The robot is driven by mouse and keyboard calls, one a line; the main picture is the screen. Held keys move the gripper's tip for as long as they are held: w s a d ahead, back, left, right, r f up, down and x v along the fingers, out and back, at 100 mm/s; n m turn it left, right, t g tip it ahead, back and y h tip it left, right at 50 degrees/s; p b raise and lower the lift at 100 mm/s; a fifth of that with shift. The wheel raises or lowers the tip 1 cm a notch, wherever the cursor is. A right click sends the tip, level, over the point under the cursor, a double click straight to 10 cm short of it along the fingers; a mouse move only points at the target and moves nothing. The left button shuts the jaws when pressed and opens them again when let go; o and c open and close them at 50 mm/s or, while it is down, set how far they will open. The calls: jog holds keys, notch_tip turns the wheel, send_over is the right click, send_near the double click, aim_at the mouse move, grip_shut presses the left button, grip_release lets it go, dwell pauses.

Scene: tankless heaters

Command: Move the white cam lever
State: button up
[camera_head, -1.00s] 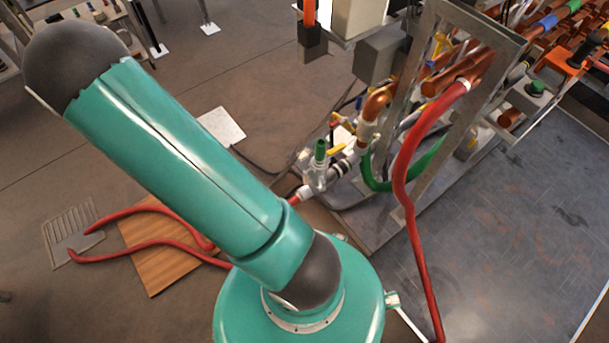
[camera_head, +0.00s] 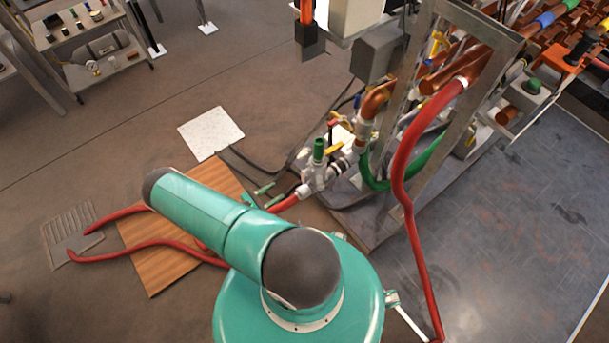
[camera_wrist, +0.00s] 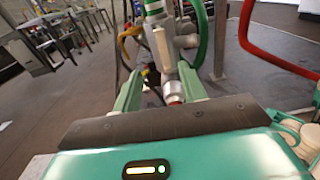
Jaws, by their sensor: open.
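The white cam lever (camera_wrist: 161,48) looks like a pale upright bar on the side of a grey pipe fitting (camera_wrist: 170,68) in the wrist view. My gripper (camera_wrist: 162,86) is open, its two green fingers apart, with the lower part of the fitting showing between them. The lever stands beyond the fingertips, and I cannot tell whether a finger touches the fitting. In the head view, the green fingers of my gripper (camera_head: 268,194) show just left of the pale valve fitting (camera_head: 316,176) with the green handle (camera_head: 318,150). The lever is too small to make out clearly there.
A red hose (camera_head: 400,170) hangs right of the fitting, and a green hose (camera_wrist: 199,36) curves close beside it. A metal frame (camera_head: 489,120) stands behind. A wooden board (camera_head: 160,262) and a white floor plate (camera_head: 211,132) lie left. Open floor is at left.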

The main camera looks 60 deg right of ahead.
aim_at(303, 176)
jog(key=x, duration=1.4)
jog(key=shift+s+f, duration=0.3)
jog(key=shift+f, duration=0.05)
grip_shut()
